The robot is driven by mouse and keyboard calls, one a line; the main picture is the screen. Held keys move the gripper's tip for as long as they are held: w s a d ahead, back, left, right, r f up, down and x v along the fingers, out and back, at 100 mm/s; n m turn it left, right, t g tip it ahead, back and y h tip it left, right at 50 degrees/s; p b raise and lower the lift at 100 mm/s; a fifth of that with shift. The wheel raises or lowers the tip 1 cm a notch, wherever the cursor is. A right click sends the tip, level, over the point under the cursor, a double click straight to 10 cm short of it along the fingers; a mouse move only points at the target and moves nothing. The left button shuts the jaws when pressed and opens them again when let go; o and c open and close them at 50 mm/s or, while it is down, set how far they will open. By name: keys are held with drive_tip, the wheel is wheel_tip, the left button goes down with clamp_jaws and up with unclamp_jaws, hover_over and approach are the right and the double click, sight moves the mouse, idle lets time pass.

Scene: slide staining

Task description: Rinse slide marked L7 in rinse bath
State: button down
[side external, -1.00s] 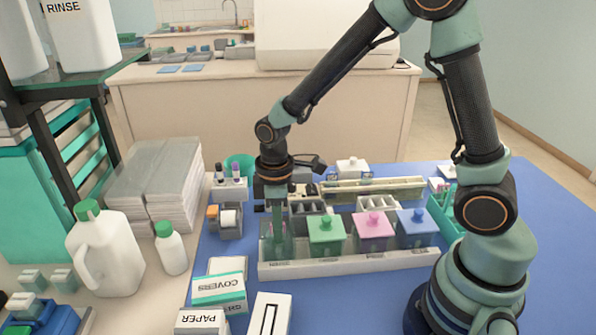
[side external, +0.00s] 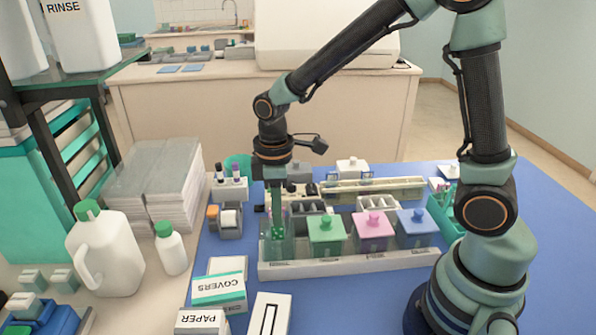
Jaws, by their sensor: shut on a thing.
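The leftmost bath (side external: 287,251) is a clear, lidless jar at the left end of a white tray (side external: 340,266). Its label is too small to read, so I cannot confirm that it is the rinse bath. My gripper (side external: 276,228) points straight down at this jar, with its green fingers reaching to or into its mouth. It is shut on a slide, which is barely visible against the fingers and the glass. The L7 mark cannot be read. I cannot tell how deep the slide sits.
Jars with green (side external: 326,232), pink (side external: 374,230) and blue (side external: 416,226) lids stand to the right in the same tray. Grey slotted racks (side external: 309,207) are behind. A box marked COVERS (side external: 218,289) is in front.

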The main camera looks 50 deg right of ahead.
drive_tip(key=shift+r, duration=2.8)
